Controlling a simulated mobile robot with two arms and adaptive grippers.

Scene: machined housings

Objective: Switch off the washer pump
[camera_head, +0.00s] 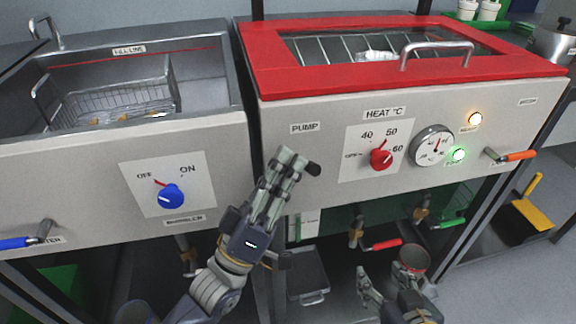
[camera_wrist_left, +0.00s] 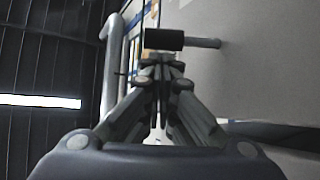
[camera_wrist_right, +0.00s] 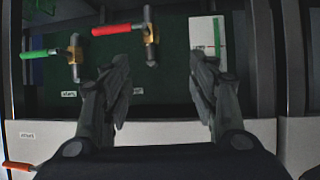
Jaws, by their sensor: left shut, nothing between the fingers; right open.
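The PUMP label (camera_head: 305,128) is on the front panel of the red-topped washer (camera_head: 270,80). Below it, a black switch knob (camera_head: 313,169) shows just right of my left gripper's fingertips (camera_head: 292,158). In the left wrist view the black knob (camera_wrist_left: 164,39) sits on a pale metal stem beyond the fingertips. My left gripper is shut and empty, close to the knob; I cannot tell whether they touch. Its hand hides the panel around the switch's base. A green lamp (camera_head: 459,155) and an amber lamp (camera_head: 474,118) are lit. My right gripper (camera_wrist_right: 162,75) is open and empty, low before the washer.
A red heat dial (camera_head: 381,159) and a gauge (camera_head: 432,146) are right of the switch. Red (camera_head: 385,245) and green (camera_head: 448,223) valve handles are below; an orange lever (camera_head: 518,156) sticks out at right. The left tank has a blue ON/OFF knob (camera_head: 171,197).

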